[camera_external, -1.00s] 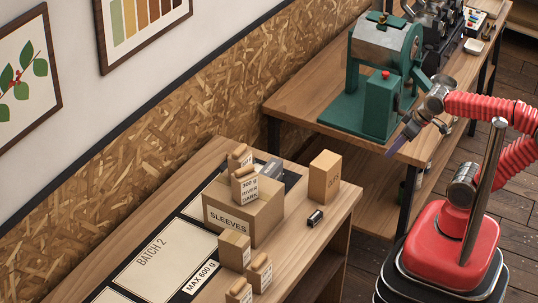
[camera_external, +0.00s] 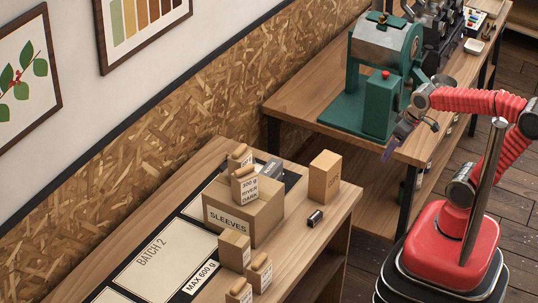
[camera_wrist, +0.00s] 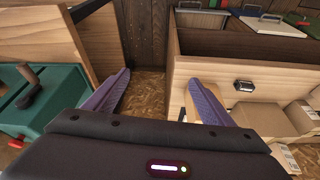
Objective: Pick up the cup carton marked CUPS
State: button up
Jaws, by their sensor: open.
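The cup carton (camera_external: 325,177) is a tall tan box with faint dark lettering. It stands upright near the right end of the front bench in the external view. My gripper (camera_external: 390,152) is up and to the right of it, beside the green roaster and well apart from the carton. In the wrist view my gripper (camera_wrist: 157,88) shows two purple fingers spread wide with nothing between them. Tan boxes show at the right of that view, but I cannot tell whether the cup carton is among them.
A larger SLEEVES box (camera_external: 242,214) with a small package on top stands left of the carton. The green roaster (camera_external: 382,90) stands on the back bench. Several small packages crowd the front bench's near end.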

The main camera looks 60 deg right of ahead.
jog(key=w+d+f+m+g+y, duration=0.2)
jog(key=w+f+m+g+y, duration=0.1)
jog(key=w+f+m, duration=0.25)
jog(key=m+y, duration=1.1)
jog(key=m, duration=0.1)
send_near(332, 156)
jog(key=f, duration=0.2)
jog(key=shift+w+d+r, duration=0.1)
jog(key=shift+w+d, duration=0.15)
jog(key=shift+w, duration=0.05)
jog(key=shift+a, duration=0.15)
jog(key=x, duration=0.8)
jog(key=shift+w+a+f, duration=0.15)
jog(key=shift+f, duration=0.1)
